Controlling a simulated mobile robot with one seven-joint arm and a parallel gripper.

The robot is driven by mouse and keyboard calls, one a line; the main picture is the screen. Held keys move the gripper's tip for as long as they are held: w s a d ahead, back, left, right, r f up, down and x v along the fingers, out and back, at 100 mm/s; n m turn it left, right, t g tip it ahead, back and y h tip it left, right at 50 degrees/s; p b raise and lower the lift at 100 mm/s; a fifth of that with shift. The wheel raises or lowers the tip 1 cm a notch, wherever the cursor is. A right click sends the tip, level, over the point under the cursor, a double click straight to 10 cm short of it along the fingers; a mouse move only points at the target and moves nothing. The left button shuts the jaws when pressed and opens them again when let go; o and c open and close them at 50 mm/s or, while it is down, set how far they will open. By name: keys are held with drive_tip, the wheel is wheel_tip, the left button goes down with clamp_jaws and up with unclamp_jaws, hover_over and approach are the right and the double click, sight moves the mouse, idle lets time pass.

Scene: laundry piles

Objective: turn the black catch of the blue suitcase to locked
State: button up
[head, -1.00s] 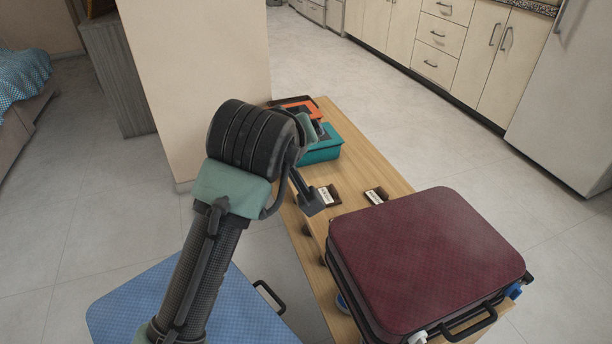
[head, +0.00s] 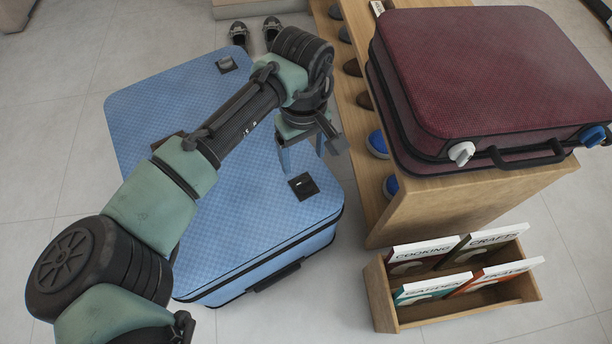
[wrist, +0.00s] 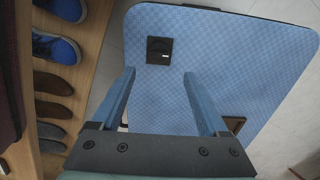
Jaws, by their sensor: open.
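The blue suitcase (head: 240,215) lies flat on the floor, its handle side toward me. A black catch (head: 303,186) is on its lid near the front right corner: a square plate with a dark knob and a small white mark. The wrist view shows this catch (wrist: 159,50) too, but I cannot tell its setting. My gripper (head: 303,158) is open and empty, pointing down just behind the near catch. In the wrist view my blue fingers (wrist: 159,76) are apart, with the catch beyond their tips.
The maroon suitcase (head: 490,70) stands on the wooden bench (head: 400,215) to the right, with shoes (head: 378,143) on the bench's shelf. A wooden box of books (head: 383,305) is at the front right. Shoes (head: 238,32) lie on the floor behind. A brown patch (head: 168,142) is on the lid.

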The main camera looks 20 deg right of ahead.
sight(304, 182)
wheel_tip(304, 182, down, 10)
drive_tip(key=b, duration=0.5)
drive_tip(key=shift+r+b, duration=0.1)
drive_tip(key=shift+b, duration=0.2)
clamp_jaws()
